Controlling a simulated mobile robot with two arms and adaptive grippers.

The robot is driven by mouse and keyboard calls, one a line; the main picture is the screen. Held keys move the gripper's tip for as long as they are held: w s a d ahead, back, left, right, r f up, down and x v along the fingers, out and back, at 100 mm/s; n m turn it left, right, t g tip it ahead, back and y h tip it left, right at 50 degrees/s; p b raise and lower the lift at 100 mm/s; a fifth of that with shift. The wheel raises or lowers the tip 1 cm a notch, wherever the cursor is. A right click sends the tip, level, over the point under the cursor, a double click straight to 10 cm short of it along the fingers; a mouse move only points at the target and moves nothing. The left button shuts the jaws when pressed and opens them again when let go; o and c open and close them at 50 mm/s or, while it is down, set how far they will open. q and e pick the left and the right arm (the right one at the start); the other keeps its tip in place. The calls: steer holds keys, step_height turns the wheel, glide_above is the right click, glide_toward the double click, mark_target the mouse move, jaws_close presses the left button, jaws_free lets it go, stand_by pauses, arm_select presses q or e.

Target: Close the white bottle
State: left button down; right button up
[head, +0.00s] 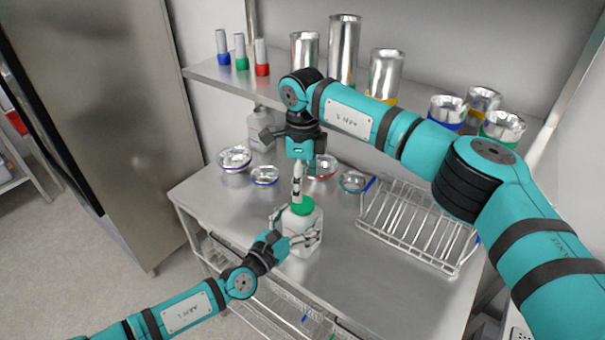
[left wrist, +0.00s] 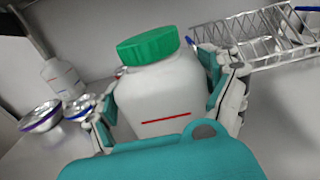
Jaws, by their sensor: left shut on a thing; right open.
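A white bottle (head: 303,235) with a green cap stands upright near the front edge of the steel table. In the left wrist view the white bottle (left wrist: 163,98) has a red line on its side, and the green cap (left wrist: 148,45) sits on its top. My left gripper (head: 296,239) is shut around the bottle body, with a finger on each side. My right gripper (head: 298,191) is directly above the green cap (head: 302,208), pointing down and open. Its fingertips are close to the cap; whether they touch it cannot be told.
A wire dish rack (head: 415,225) stands right of the bottle. Small metal bowls (head: 265,176) and another white bottle (head: 262,128) are behind it. A shelf (head: 205,70) above holds metal containers and colored-base tubes. The table left of the bottle is clear.

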mark_target(303, 203)
steer(key=shift+f, duration=3.2)
steer(key=c, duration=1.2)
steer(key=o, duration=1.3)
step_height(303, 203, up, 12)
steer(key=shift+r, duration=0.1)
arm_select(q)
jaws_free()
